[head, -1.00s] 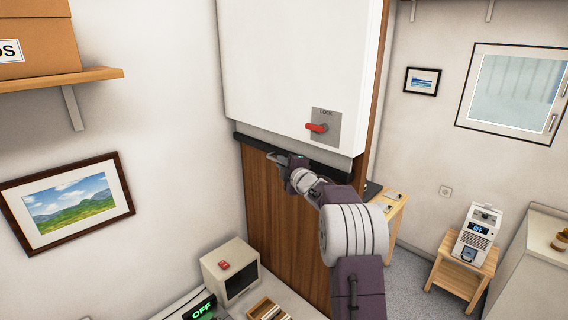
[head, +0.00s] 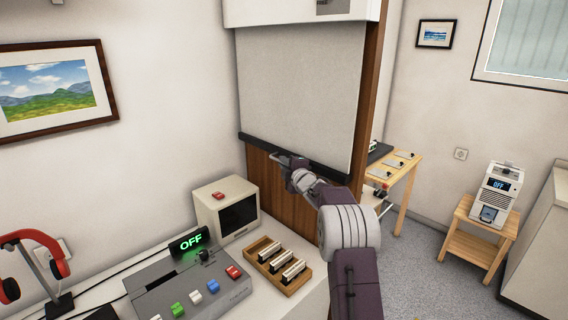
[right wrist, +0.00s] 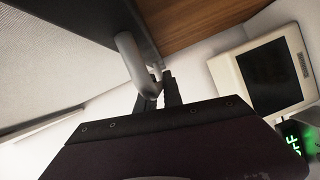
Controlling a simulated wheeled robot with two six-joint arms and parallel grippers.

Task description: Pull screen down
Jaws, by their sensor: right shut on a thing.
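A grey-white screen (head: 300,90) hangs out of a white housing (head: 300,12) on the wooden panel. A black bar (head: 325,169) runs along its lower edge. My right gripper (head: 282,160) is at the bar near its middle. In the right wrist view the fingers (right wrist: 158,92) are shut around a grey curved pull handle (right wrist: 130,55) fixed to the dark bar (right wrist: 110,22). The screen (right wrist: 45,55) also shows there at the left. My left gripper is not in view.
Below the screen stands a desk with a small monitor (head: 228,211), a grey control box (head: 190,290) reading OFF and a wooden tray (head: 297,283). Red headphones (head: 38,262) are at the left. A wooden side table (head: 402,165) stands behind the panel.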

